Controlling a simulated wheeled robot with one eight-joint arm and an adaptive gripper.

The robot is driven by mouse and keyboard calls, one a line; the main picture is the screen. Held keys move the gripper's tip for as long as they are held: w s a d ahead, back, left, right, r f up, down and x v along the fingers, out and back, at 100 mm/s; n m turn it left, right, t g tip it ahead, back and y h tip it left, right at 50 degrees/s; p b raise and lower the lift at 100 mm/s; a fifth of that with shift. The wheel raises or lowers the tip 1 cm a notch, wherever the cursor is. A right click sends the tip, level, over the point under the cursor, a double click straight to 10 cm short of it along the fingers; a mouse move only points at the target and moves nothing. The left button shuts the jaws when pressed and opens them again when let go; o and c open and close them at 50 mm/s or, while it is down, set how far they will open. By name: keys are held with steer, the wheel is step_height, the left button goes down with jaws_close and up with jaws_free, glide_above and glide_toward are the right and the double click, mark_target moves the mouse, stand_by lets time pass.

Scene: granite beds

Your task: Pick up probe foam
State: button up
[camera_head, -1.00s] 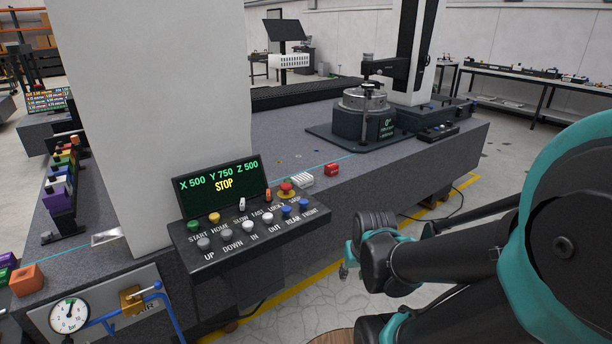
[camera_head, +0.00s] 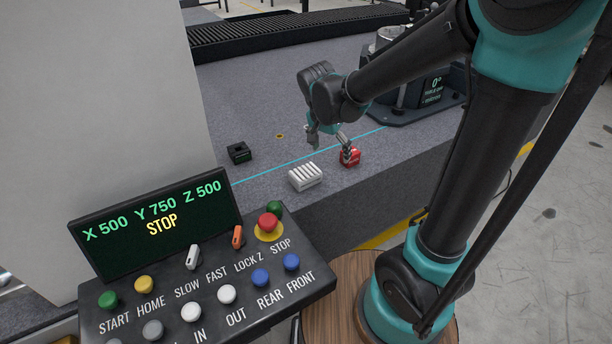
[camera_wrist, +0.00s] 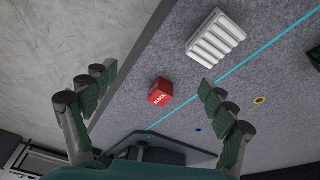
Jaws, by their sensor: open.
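A white block with parallel slots (camera_head: 305,177), which looks like the probe foam though no label confirms it, lies on the granite near its front edge. It also shows at the top of the wrist view (camera_wrist: 215,39). My gripper (camera_head: 329,146) is open and empty above the granite, just behind the white block. In the wrist view, my spread fingers (camera_wrist: 158,88) frame a small red block (camera_wrist: 160,92) with white lettering, and the white block is up and right of it. The red block (camera_head: 351,159) is partly hidden by a finger in the head view.
A small black block (camera_head: 239,153) lies left on the granite bed (camera_head: 250,105). A control panel (camera_head: 205,280) stands in front. A round device with a dark base (camera_head: 425,105) is at the back right. A cyan line crosses the bed, which ends in an edge.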

steer(key=w+a+r+m+h, duration=0.1)
steer(key=w+a+m+h, duration=0.15)
steer(key=a, duration=0.95)
steer(key=m, duration=0.1)
glide_above(305, 171)
steer(key=s+a, duration=0.1)
steer(key=a, duration=0.1)
steer(key=shift+y, duration=0.45)
step_height(305, 171, down, 10)
steer(key=shift+d+r, duration=0.1)
steer(key=shift+x, duration=3.1)
steer(key=shift+s+f, duration=0.15)
steer(key=shift+f, duration=0.1)
steer(key=c, duration=1)
steer(key=shift+c, duration=0.2)
